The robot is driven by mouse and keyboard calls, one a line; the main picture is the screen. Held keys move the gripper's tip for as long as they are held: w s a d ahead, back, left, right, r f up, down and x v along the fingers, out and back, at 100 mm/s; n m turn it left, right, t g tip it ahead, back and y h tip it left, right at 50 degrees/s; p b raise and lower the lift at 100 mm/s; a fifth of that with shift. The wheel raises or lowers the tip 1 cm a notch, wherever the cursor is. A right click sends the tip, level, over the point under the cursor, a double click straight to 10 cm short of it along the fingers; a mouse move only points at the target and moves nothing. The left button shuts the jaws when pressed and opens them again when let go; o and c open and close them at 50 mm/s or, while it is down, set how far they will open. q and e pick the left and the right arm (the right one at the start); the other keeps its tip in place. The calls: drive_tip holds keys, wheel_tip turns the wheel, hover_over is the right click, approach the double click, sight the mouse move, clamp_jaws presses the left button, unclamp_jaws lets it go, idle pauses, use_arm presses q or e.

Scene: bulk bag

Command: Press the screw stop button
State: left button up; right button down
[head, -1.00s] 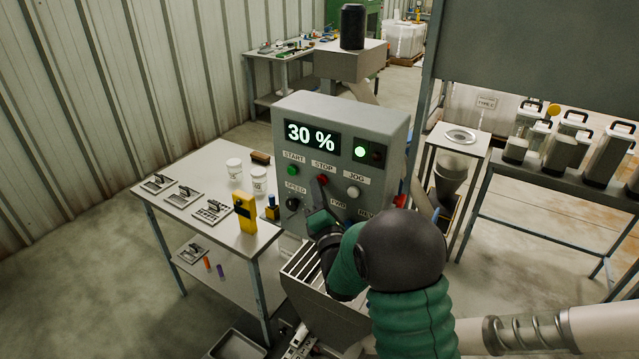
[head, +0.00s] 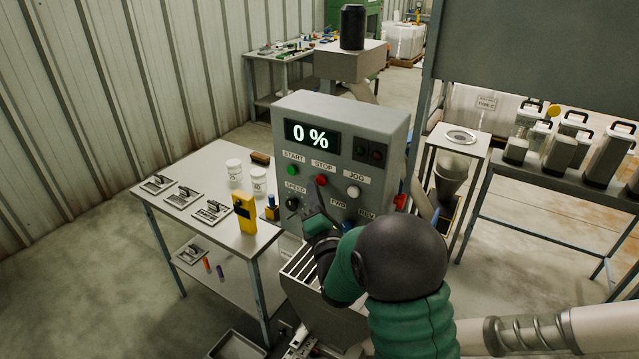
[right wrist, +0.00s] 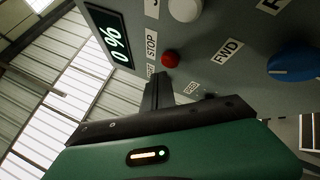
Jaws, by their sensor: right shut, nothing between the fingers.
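The red STOP button (head: 322,180) sits on the front of the grey control box (head: 352,212), below its STOP label. It also shows in the right wrist view (right wrist: 171,59). The box's display (head: 312,136) reads 0 %, and both indicator lamps (head: 368,150) beside it look dark. My right gripper (head: 316,192) is shut and empty, its tip just below the red button. In the right wrist view the fingertips (right wrist: 158,78) show a small gap from the button. My left gripper is not in view.
The green START button (head: 293,170) and white JOG button (head: 353,192) flank the red one. A black SPEED knob (head: 292,204) is lower left. A table (head: 180,222) with a yellow device (head: 245,212) stands left of the box. A slatted chute (head: 300,268) is below.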

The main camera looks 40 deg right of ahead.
drive_tip(key=a, duration=0.1)
drive_tip(key=s+a, duration=0.1)
drive_tip(key=a, duration=0.1)
drive_tip(key=s+a, duration=0.1)
drive_tip(key=shift+a+b, duration=0.35)
drive_tip(key=shift+a, duration=0.05)
drive_tip(key=shift+w+f, duration=0.1)
idle(0.6)
